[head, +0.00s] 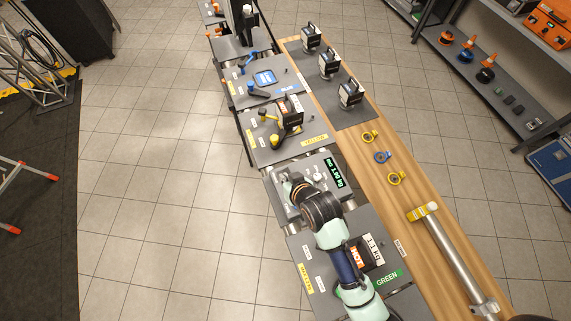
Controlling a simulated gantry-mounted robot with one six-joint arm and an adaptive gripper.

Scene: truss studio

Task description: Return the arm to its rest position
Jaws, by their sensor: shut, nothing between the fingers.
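My arm reaches up from the bottom of the head view, with pale mint and dark blue links. Its dark end with my gripper (298,191) is over the grey scale station with a lit green weight display (334,173). The gripper is shut with nothing held. Its fingertips are small and partly hidden by my wrist, so I cannot tell how high they are above the surface.
Grey stations with coloured labels include a yellow one (314,139) and a green one (389,279), partly covered by my arm. A wooden bench (375,148) holds black weights, small clamps and a metal tube (455,255). A shelf stands right; tiled floor (150,190) is clear left.

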